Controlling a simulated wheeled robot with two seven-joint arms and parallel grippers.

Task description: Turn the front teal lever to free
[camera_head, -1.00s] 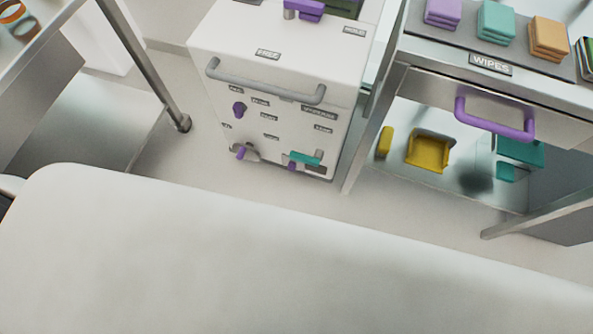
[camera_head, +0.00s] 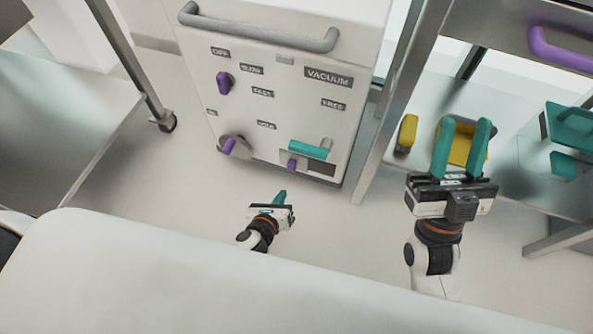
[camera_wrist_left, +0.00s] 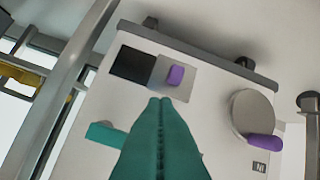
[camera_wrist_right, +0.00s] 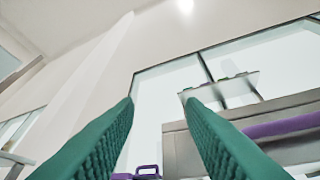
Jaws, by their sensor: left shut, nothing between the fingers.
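The front teal lever (camera_head: 308,150) is on the lower right of the white cabinet's front (camera_head: 290,90). It lies nearly level, reaching left from a grey pivot, below the VACUUM and FREE labels (camera_head: 333,104). My left gripper (camera_head: 281,196) is shut and empty, low in front of the cabinet and apart from it in the head view. In the left wrist view its closed teal fingers (camera_wrist_left: 160,101) point at the cabinet front, with the lever (camera_wrist_left: 105,134) left of them, partly hidden. My right gripper (camera_head: 464,123) is open and empty, off to the right of the cabinet.
A grey handle bar (camera_head: 260,36) crosses the cabinet above. A metal table leg (camera_head: 400,100) stands close on its right. Yellow and teal items lie on the shelf beyond.

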